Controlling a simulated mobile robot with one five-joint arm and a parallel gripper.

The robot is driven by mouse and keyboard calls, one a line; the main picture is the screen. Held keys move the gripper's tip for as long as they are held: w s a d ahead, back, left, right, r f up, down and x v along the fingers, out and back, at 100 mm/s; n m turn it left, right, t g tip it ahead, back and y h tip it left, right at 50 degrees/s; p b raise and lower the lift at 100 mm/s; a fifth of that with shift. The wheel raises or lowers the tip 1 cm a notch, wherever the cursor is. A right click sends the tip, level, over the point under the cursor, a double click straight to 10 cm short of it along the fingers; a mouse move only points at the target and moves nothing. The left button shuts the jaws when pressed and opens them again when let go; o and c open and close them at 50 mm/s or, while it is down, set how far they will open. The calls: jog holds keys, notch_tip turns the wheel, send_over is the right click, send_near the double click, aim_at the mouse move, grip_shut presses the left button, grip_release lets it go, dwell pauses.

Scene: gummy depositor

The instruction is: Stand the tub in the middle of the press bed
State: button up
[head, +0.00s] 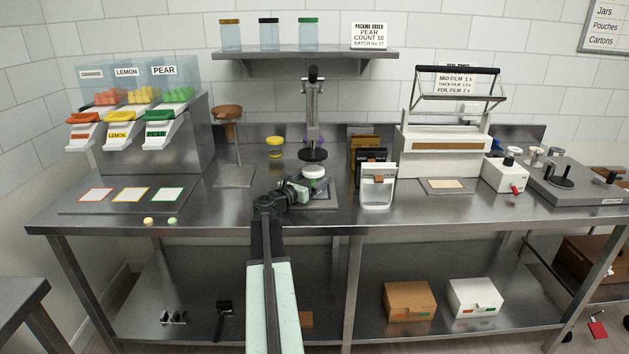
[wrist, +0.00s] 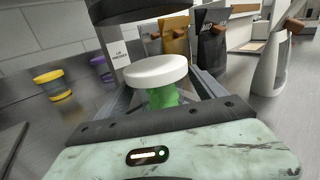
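The tub (head: 314,172) has a white lid and a green body. In the head view it stands out at the lid press, below the press's black round head (head: 313,154). The press bed (head: 329,199) is a grey plate under it, partly hidden by my gripper. My gripper (head: 305,185) reaches in from the front left with its fingers around the tub. In the wrist view the tub (wrist: 165,77) is between the two fingers, lid just above them. Whether the fingers touch its body is unclear, and its base is hidden, so contact with the bed cannot be told.
The press column (head: 312,110) rises behind the tub. A yellow-lidded jar (head: 275,148) and a purple-lidded one (wrist: 102,68) stand to the left.

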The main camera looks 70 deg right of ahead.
jog(key=shift+r, duration=0.25)
jog(key=v, duration=1.2)
